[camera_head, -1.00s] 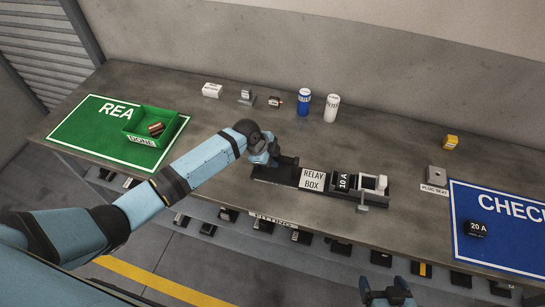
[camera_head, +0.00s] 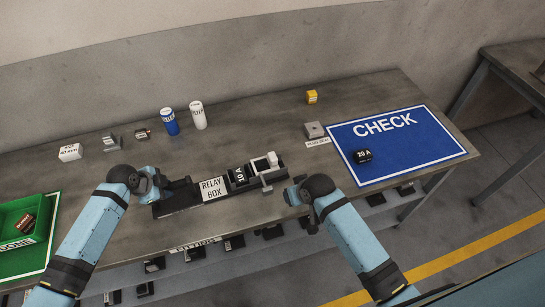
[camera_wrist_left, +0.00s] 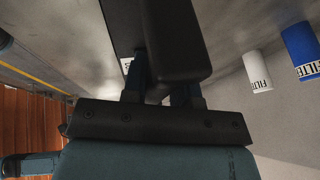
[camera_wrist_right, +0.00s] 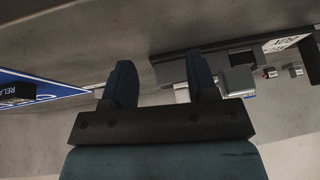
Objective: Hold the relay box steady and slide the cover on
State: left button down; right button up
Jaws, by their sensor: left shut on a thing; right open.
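The relay box (camera_head: 176,207) is a long dark base on the bench with a white RELAY BOX label (camera_head: 213,188). A black 10 A block (camera_head: 237,177) sits right of the label. At its right end is a pale open frame with a white block (camera_head: 273,159) and a grey tab (camera_head: 267,188); I cannot tell which part is the cover. My left gripper (camera_head: 165,190) is shut on the dark upright part at the box's left end, which fills much of the left wrist view (camera_wrist_left: 175,40). My right gripper (camera_head: 297,195) is open and empty, just right of the grey tab.
A blue CHECK mat (camera_head: 425,150) with a black 20 A block (camera_head: 362,156) lies at the right. A grey plug seat (camera_head: 314,130) and yellow block (camera_head: 311,97) stand behind. Blue (camera_head: 170,122) and white (camera_head: 198,115) filters stand at the back. A green bin (camera_head: 40,215) is at left.

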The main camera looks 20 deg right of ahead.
aim_at(273, 157)
jog(key=w+a+r+g+h, duration=0.1)
jog(key=w+a+r+g, duration=0.15)
jog(key=w+r, duration=0.45)
jog(key=w+a+r+g, duration=0.1)
jog(key=w+r+g, duration=0.2)
jog(key=w+r, duration=0.35)
notch_tip(273, 157, down, 12)
jog(key=shift+d+r, duration=0.15)
jog(key=shift+r, duration=0.1)
